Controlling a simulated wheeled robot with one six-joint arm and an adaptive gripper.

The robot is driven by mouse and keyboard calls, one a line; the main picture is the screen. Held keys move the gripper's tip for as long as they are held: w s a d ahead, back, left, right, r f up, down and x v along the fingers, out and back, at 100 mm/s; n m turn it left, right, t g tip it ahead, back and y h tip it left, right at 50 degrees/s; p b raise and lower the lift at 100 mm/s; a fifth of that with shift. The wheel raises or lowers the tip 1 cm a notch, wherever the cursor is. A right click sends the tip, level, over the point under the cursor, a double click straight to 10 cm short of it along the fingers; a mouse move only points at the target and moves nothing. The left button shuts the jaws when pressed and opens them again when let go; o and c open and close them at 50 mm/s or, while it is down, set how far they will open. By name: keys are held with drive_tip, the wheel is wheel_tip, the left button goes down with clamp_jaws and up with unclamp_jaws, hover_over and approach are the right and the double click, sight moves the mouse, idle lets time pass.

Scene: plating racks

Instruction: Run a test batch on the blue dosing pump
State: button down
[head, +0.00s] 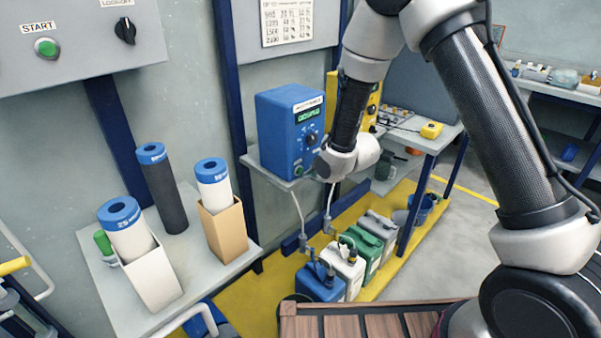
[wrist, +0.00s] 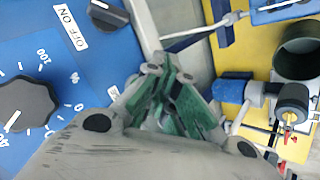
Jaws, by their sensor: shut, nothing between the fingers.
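The blue dosing pump (head: 288,130) stands on a grey shelf against the wall in the head view. Its front has a green-lit display (head: 308,114) and a dark dial (head: 311,138). In the wrist view its blue panel (wrist: 55,60) fills the left side, with a large black dial (wrist: 25,108) and a black OFF/ON knob (wrist: 108,12) at the top. My gripper (wrist: 168,75) is shut and empty, its green-padded fingers just right of the panel. I cannot tell whether it touches the pump. In the head view my wrist hides the fingers.
A yellow unit (head: 375,98) stands behind my arm. Several canisters (head: 342,268) stand on the yellow floor platform below, with hoses rising from them. A grey bench (head: 205,270) at left holds blue-capped cartridges. A panel with a green START button (head: 46,47) hangs above.

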drive_tip(key=s+d, duration=0.3)
drive_tip(key=shift+s+d, duration=0.25)
idle(0.7)
drive_tip(key=s+d+f+m+g+h, duration=0.35)
drive_tip(key=s+d+m+g, duration=0.2)
drive_tip(key=s+d, duration=0.35)
drive_tip(key=s+d+r+m, duration=0.4)
drive_tip(key=s+d+r, duration=0.2)
drive_tip(key=r, duration=0.4)
drive_tip(key=s+d+r+m+t+h, duration=0.1)
drive_tip(key=s+d+r+m, duration=0.4)
drive_tip(key=r, duration=0.6)
drive_tip(key=s+d+r+m+t, duration=0.1)
drive_tip(key=s+d+r+m, duration=0.3)
drive_tip(key=s+d+r, duration=0.4)
wheel_tip(320, 180, up, 3)
drive_tip(key=s, duration=0.2)
drive_tip(key=shift+s+d, duration=0.15)
drive_tip(key=shift+s, duration=0.15)
